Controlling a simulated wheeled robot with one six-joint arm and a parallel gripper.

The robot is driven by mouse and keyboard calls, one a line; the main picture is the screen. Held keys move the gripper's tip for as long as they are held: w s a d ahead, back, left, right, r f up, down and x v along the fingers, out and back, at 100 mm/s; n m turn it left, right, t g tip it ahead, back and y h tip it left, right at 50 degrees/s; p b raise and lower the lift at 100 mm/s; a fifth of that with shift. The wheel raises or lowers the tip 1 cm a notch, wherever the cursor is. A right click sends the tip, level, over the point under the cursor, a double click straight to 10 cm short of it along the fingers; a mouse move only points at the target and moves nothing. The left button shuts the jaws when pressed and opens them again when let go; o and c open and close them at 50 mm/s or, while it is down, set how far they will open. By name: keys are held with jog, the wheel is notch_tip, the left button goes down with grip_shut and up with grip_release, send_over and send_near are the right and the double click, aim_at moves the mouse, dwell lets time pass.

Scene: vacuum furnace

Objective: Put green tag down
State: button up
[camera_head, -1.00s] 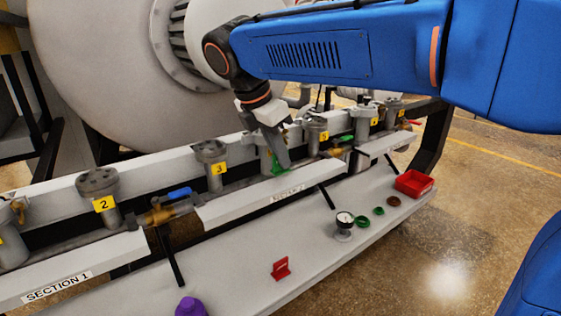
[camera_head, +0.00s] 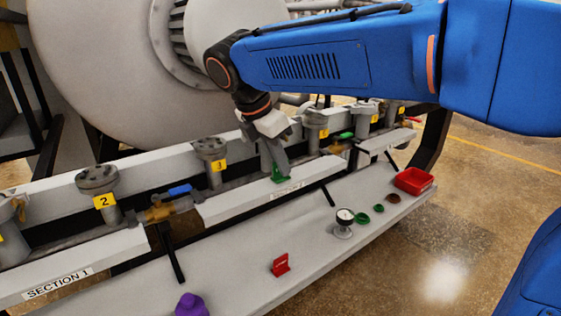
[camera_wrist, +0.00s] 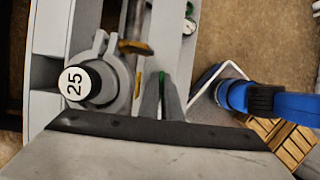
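The green tag (camera_head: 277,174) is between the fingertips of my gripper (camera_head: 276,163), just above or on the white ledge with the "SECTION 2" label. I cannot tell whether the tag touches the ledge. In the wrist view, a strip of the green tag (camera_wrist: 161,79) shows between the two grey fingers (camera_wrist: 162,98), which are close together on it. Most of the tag is hidden there by the fingers.
Numbered grey valve posts, such as number 3 (camera_head: 211,158), line the pipe behind the ledge. A blue-handled valve (camera_head: 180,190) is to the left. The lower shelf holds a gauge (camera_head: 344,222), green rings (camera_head: 361,218), a brown disc (camera_head: 393,198), a red bin (camera_head: 415,181) and a purple object (camera_head: 191,305).

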jog(key=shift+o, duration=0.3)
jog(key=shift+r, duration=0.2)
jog(key=v, duration=1.2)
jog(key=shift+r, duration=0.35)
jog(key=s+d+f+m+y, duration=0.1)
jog(key=s+d+f+m, duration=0.2)
jog(key=d, duration=0.4)
jog(key=d+f+m, duration=0.4)
jog(key=d, duration=0.2)
jog(key=s+d+f+m+y, duration=0.1)
jog(key=s+d+f+m, duration=0.2)
jog(key=d, duration=0.4)
jog(key=s+d+f+m+t, duration=0.1)
jog(key=s+d+f+m, duration=0.4)
jog(key=f, duration=0.4)
jog(key=s+d+f+m+t+y, duration=0.1)
jog(key=s+d+f+m, duration=0.4)
jog(key=s+f+m, duration=0.2)
notch_tip(320, 180, down, 3)
jog(key=m, duration=0.2)
jog(key=shift+d+m+y, duration=0.3)
jog(key=shift+d+m, duration=0.05)
jog(key=shift+m, duration=0.05)
jog(key=shift+s+r, duration=0.1)
jog(key=shift+r, duration=0.05)
